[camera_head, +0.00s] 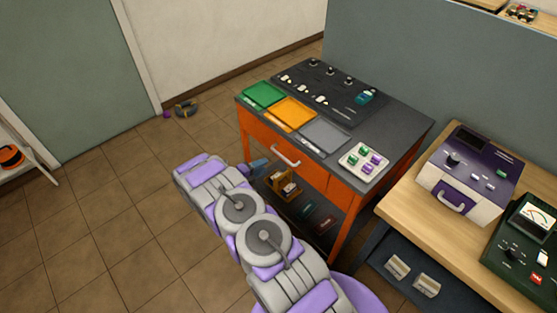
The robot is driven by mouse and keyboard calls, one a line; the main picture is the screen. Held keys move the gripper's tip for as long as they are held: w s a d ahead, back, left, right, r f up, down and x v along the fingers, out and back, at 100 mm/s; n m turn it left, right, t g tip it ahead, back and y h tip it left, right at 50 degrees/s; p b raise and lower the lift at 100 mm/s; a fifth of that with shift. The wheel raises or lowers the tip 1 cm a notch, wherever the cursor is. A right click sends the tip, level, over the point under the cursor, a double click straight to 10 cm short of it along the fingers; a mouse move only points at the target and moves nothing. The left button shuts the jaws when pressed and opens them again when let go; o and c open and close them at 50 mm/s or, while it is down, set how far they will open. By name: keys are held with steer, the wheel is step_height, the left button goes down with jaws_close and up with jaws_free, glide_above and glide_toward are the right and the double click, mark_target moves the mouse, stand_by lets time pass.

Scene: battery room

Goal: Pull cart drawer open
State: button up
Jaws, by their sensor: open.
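The orange cart with a dark grey top (405,120) stands right of centre. Its orange drawer front (312,172) faces me under the top's front edge and looks flush with the cart body. A pale curved handle (285,157) is on the drawer front. My grey and purple arm reaches up from the bottom. My gripper (259,166) is small and dark at the arm's far end, open, just left of and slightly below the handle. It looks apart from the handle. Its fingers are partly hidden by my arm and hard to make out.
Green (263,95), orange (294,112) and grey trays (324,136) lie on the cart top, with a white tray of colored pieces (364,161). A lower shelf holds a wooden box (284,186). A wooden bench (407,197) with instruments stands right. Tiled floor (110,210) is clear left.

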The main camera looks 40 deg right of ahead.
steer(key=b+x, duration=0.1)
steer(key=x, duration=0.9)
steer(key=shift+b, duration=0.4)
steer(key=shift+w+d, duration=0.1)
steer(key=shift+c, duration=0.4)
jaws_close()
